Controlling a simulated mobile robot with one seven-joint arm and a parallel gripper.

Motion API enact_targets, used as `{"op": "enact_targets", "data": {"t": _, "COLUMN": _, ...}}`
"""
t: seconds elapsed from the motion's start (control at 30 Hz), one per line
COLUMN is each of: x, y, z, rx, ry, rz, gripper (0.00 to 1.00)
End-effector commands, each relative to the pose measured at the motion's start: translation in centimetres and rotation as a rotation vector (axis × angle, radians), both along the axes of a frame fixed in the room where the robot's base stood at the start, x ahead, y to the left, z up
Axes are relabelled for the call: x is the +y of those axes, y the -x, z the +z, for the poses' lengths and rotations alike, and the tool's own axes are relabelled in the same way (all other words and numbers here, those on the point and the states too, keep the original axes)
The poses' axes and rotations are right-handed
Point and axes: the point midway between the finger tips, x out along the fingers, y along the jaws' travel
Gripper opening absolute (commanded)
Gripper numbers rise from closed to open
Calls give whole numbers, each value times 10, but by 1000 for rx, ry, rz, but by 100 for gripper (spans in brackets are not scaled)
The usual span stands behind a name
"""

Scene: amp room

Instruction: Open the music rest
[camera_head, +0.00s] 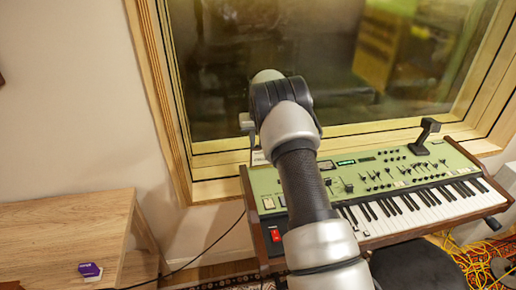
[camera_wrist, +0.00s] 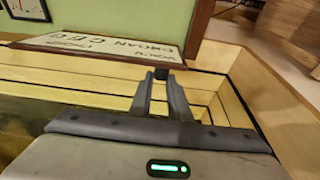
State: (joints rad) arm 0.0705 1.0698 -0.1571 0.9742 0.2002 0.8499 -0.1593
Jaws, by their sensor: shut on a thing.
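The green keyboard (camera_head: 350,180) stands below the window in the head view. The music rest is a pale panel with dark lettering (camera_wrist: 105,47) along the keyboard's back edge in the wrist view; a small pale part of it (camera_head: 258,157) shows left of my arm in the head view. My gripper (camera_wrist: 160,77) is at the panel's edge in the wrist view, its fingers shut around a small dark piece (camera_wrist: 162,71) there. In the head view my arm hides the fingers and most of the rest.
The window's wooden frame (camera_head: 205,188) rises close behind the keyboard. A dark lever-like object (camera_head: 425,137) stands at the keyboard's back right. A wooden table (camera_head: 65,225) with a purple item (camera_head: 90,271) is at left. A dark seat (camera_head: 417,268) and yellow cables (camera_head: 478,262) are at front right.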

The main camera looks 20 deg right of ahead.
Motion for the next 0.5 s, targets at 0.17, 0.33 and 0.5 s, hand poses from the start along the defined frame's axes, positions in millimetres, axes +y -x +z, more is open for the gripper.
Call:
{"op": "enact_targets", "data": {"t": 0.17, "x": -1, "y": -15, "z": -8, "rx": -2, "ry": 1, "rz": 1, "gripper": 0}}
{"op": "enact_targets", "data": {"t": 0.33, "x": -2, "y": -25, "z": -14, "rx": 1, "ry": 1, "rz": 0, "gripper": 0}}
{"op": "enact_targets", "data": {"t": 0.5, "x": -3, "y": -31, "z": -18, "rx": 2, "ry": 1, "rz": 0, "gripper": 0}}
